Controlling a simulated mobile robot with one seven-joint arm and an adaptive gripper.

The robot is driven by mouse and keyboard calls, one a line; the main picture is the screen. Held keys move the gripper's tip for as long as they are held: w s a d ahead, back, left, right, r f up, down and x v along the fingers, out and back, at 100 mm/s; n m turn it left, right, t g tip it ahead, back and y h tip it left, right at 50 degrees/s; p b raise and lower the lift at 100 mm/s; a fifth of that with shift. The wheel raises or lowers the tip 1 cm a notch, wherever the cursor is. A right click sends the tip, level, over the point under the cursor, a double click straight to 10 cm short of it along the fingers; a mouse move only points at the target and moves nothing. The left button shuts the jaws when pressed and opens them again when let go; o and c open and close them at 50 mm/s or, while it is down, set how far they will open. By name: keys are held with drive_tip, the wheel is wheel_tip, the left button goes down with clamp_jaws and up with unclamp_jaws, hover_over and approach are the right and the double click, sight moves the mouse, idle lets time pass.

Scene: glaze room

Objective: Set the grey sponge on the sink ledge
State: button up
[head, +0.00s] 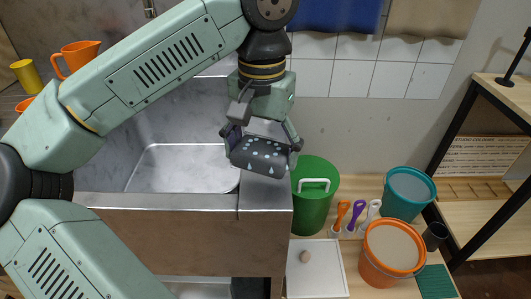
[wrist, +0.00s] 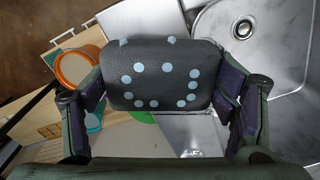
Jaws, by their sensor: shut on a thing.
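The grey sponge (head: 260,158) is a dark block with pale blue dots. My gripper (head: 264,146) is shut on it, with one finger at each end. In the wrist view the sponge (wrist: 160,80) fills the space between the fingers of my gripper (wrist: 160,92). The sink ledge (head: 264,200) is the flat metal strip to the right of the basin, and the sponge appears over its back part. The sponge hides some of the ledge. I cannot tell how much gap lies between them.
The sink basin (head: 180,168) lies left of the ledge; its drain (wrist: 243,28) shows in the wrist view. Right of the ledge stand a green canister (head: 314,205), a teal bucket (head: 408,193) and an orange bucket (head: 392,250). The front of the ledge looks clear.

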sight(266, 161)
drive_tip(key=shift+w+d, duration=0.1)
drive_tip(key=shift+w, duration=0.2)
drive_tip(key=f, duration=0.1)
drive_tip(key=w+f+p, duration=0.1)
drive_tip(key=f, duration=0.1)
drive_tip(key=shift+w+d+f, duration=0.1)
drive_tip(key=shift+d+f, duration=0.05)
drive_tip(key=shift+f, duration=0.25)
drive_tip(key=shift+f, duration=0.2)
drive_tip(key=o, duration=1)
wheel_tip(266, 161, up, 12)
drive_tip(key=shift+r, duration=0.25)
